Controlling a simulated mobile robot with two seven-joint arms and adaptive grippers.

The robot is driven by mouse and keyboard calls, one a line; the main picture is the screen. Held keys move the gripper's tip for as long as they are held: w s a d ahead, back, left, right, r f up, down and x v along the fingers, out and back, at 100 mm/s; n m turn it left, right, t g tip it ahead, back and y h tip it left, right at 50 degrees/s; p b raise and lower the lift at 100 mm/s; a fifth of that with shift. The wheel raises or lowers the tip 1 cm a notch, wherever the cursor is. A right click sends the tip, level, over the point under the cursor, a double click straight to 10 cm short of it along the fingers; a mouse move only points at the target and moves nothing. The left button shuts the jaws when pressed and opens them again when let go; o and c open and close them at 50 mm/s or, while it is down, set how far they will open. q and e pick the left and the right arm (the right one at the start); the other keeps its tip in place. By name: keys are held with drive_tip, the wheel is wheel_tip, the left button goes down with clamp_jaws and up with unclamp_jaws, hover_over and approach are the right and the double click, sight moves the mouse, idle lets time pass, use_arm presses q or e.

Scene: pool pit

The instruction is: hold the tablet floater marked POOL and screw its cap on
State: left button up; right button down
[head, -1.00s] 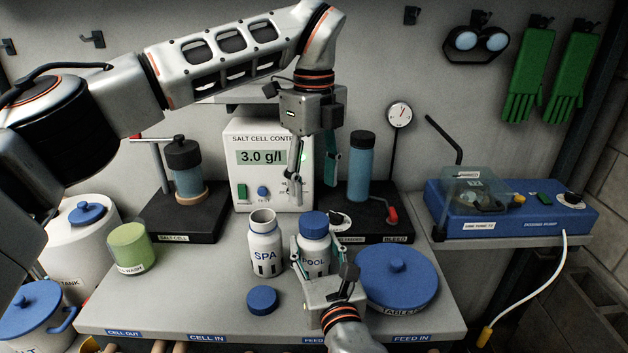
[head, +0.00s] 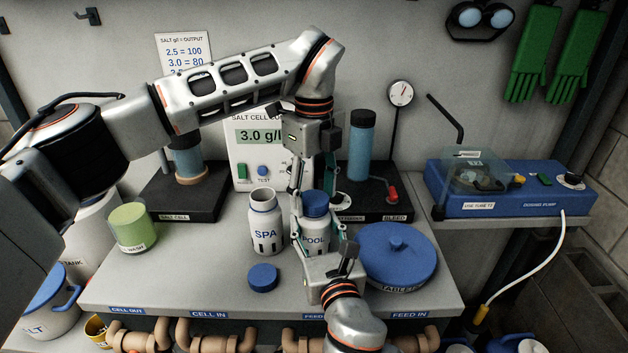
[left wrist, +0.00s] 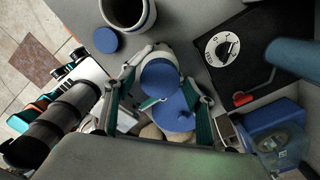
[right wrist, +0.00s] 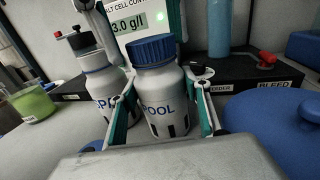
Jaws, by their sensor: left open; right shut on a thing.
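The white floater marked POOL (head: 315,236) stands upright on the bench. Its blue cap (head: 315,203) sits on its top; it also shows in the right wrist view (right wrist: 154,49). How far the cap is screwed on cannot be told. My right gripper (right wrist: 165,115) is shut around the POOL body from the front. My left gripper (head: 313,195) is open, pointing down, its fingers on either side of the cap. In the left wrist view the cap (left wrist: 160,78) lies between the open fingers, with gaps at both sides.
The open SPA floater (head: 265,225) stands just left, with a loose blue cap (head: 262,277) in front. A blue TABLETS lid (head: 396,255) is close on the right. The salt cell controller (head: 255,150) is behind. The front left bench top is clear.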

use_arm(q)
drive_tip(key=shift+f, duration=0.15)
drive_tip(key=shift+c, duration=0.3)
drive_tip(key=c, duration=1.1)
drive_tip(key=shift+o, duration=0.2)
drive_tip(key=m, duration=0.3)
drive_tip(key=shift+m, duration=0.4)
drive_tip(key=m, duration=1.1)
drive_tip(key=o, duration=1.2)
